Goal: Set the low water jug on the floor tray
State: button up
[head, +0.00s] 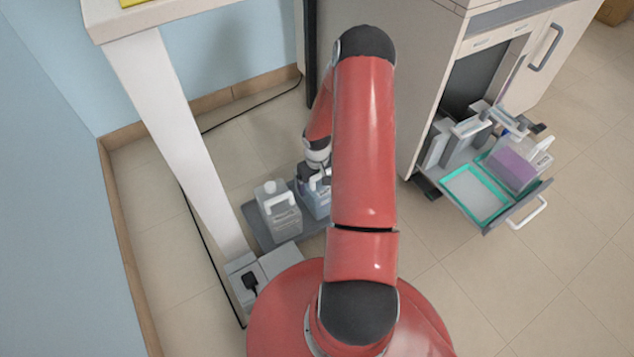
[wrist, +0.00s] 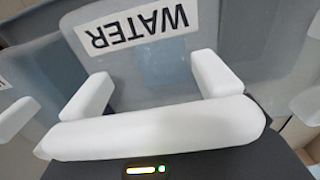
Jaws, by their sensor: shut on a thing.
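The water jug (head: 313,200) is bluish with a white handle; in the head view it is at the right part of the grey floor tray (head: 257,229), partly hidden by my arm. In the wrist view its WATER label (wrist: 138,28) shows upside down behind the white handle (wrist: 155,130). My gripper (head: 319,173) is shut on this handle from above; its fingertips are mostly hidden. The jug looks upright. I cannot tell whether its base touches the tray. A second jug (head: 280,213), greyish with a white cap and handle, stands on the tray just to the left.
A white table leg (head: 190,140) rises left of the tray. A grey box (head: 280,262) lies near my base. At right, an open cabinet drawer (head: 487,226) holds a teal-rimmed tray (head: 445,184), a purple-filled container (head: 513,168) and other containers. The floor between is clear.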

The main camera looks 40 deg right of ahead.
jog(key=shift+f, duration=0.15)
jog(key=o, duration=0.9)
